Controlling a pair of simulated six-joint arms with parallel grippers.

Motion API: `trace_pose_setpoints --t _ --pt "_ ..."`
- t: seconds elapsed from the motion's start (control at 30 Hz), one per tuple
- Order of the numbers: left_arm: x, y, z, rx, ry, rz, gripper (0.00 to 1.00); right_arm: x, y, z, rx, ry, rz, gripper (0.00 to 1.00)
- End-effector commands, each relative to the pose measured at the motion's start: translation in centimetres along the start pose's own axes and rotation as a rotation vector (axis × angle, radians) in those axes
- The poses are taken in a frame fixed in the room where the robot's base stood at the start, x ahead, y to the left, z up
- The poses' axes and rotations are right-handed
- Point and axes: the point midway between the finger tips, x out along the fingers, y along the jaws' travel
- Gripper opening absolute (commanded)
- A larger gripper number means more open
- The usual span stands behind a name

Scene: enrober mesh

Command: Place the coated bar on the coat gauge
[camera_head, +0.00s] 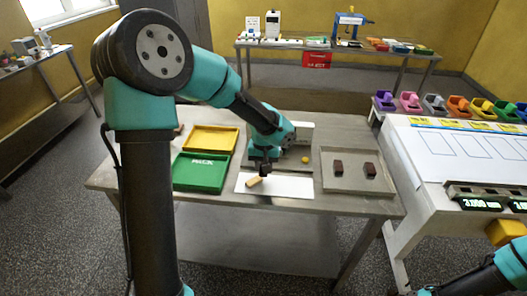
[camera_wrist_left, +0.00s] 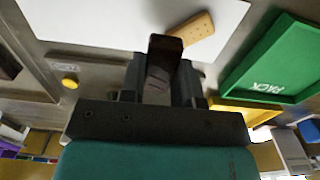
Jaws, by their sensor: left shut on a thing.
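My left gripper (camera_head: 264,170) is over the white sheet on the metal table. In the left wrist view the left gripper (camera_wrist_left: 165,75) is shut on a dark brown coated bar (camera_wrist_left: 161,60). A plain tan bar (camera_head: 254,182) lies on the white sheet close by; it also shows in the wrist view (camera_wrist_left: 192,36). At the right, a grey unit with lit number displays (camera_head: 481,204), which looks like the coat gauge, sits on the white bench. Its top is small in this view.
A green PACK tray (camera_head: 200,173) and a yellow tray (camera_head: 211,138) stand left of the white sheet (camera_head: 290,186). A grey tray (camera_head: 345,191) with two dark bars is at its right. A yellow button (camera_head: 305,159) sits behind. A gap separates table and bench.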

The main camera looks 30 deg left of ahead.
Motion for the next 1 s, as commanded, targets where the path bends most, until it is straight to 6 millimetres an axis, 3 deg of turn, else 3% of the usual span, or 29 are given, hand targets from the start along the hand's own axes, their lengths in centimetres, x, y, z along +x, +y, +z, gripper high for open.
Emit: trace_pose_setpoints --t 0.6,0.73,1.0 --pt "1.2 -1.6 -12.0 -0.001 0.001 -0.001 0.17 0.0 0.0 0.0 0.0 0.0 0.0 0.51" --pt "1.3 -1.8 -13.3 0.0 0.001 0.0 0.17 0.0 0.0 0.0 0.0 0.0 0.0 0.51" --pt "1.3 -1.8 -13.6 0.001 0.0 0.0 0.17 0.0 0.0 0.0 0.0 0.0 0.0 0.51"
